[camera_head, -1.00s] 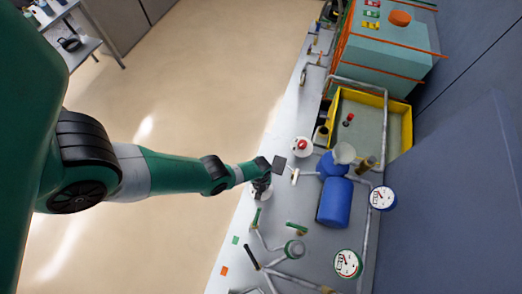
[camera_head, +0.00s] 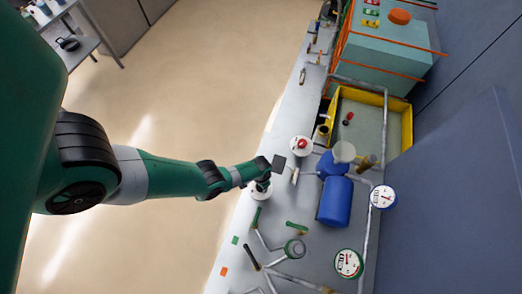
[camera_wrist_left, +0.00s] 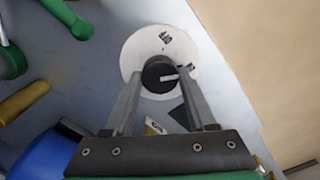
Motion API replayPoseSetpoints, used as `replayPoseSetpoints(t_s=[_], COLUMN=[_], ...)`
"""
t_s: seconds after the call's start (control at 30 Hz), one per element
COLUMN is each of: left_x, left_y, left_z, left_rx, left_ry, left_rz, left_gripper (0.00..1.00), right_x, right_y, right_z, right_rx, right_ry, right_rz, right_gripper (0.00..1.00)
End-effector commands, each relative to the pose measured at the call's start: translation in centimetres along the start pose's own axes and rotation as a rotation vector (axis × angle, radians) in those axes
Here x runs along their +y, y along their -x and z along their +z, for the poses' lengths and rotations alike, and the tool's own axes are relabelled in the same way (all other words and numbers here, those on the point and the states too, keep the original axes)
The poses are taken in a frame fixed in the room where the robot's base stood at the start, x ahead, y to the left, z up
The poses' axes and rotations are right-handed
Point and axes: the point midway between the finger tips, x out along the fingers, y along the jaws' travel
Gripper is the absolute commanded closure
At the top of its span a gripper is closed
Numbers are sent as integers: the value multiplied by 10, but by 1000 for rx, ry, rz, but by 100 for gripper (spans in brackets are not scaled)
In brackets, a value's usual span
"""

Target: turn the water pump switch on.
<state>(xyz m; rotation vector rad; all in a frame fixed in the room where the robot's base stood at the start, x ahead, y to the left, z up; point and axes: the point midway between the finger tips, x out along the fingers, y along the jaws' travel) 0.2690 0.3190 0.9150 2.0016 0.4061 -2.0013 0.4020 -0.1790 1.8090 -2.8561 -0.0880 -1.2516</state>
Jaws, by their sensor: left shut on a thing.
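The switch is a black round knob (camera_wrist_left: 157,72) with a white pointer mark, on a white disc (camera_wrist_left: 135,50) with small dark labels. In the left wrist view the pointer lies to the right, toward the label at the disc's right edge. My left gripper (camera_wrist_left: 158,82) has one finger on each side of the knob and is shut on it. In the head view my left gripper (camera_head: 263,182) is over the white disc (camera_head: 261,193) near the bench's left edge and hides the knob. The label text is too small to read. My right gripper is not in view.
Another white disc with a red button (camera_head: 301,145) stands close above the gripper. A blue tank (camera_head: 335,201), green-handled valves (camera_head: 296,226) and two gauges (camera_head: 348,263) lie to the right and below. A yellow tray (camera_head: 407,127) is farther up.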

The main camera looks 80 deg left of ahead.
Motion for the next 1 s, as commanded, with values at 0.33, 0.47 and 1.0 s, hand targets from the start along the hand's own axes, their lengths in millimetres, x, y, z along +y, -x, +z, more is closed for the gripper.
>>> replayPoseSetpoints(t_s=[0.33,0.47,1.0], left_x=[0,0,0], left_y=[0,0,0], left_z=[0,0,0], left_rx=[-1,-1,-1], left_ry=[-158,-181,-189], left_rz=[0,0,-1], left_gripper=[99,99,24], right_x=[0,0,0], right_y=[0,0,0], right_z=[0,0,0], right_rx=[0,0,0], right_ry=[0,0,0], right_rz=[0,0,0], right_gripper=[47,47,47])
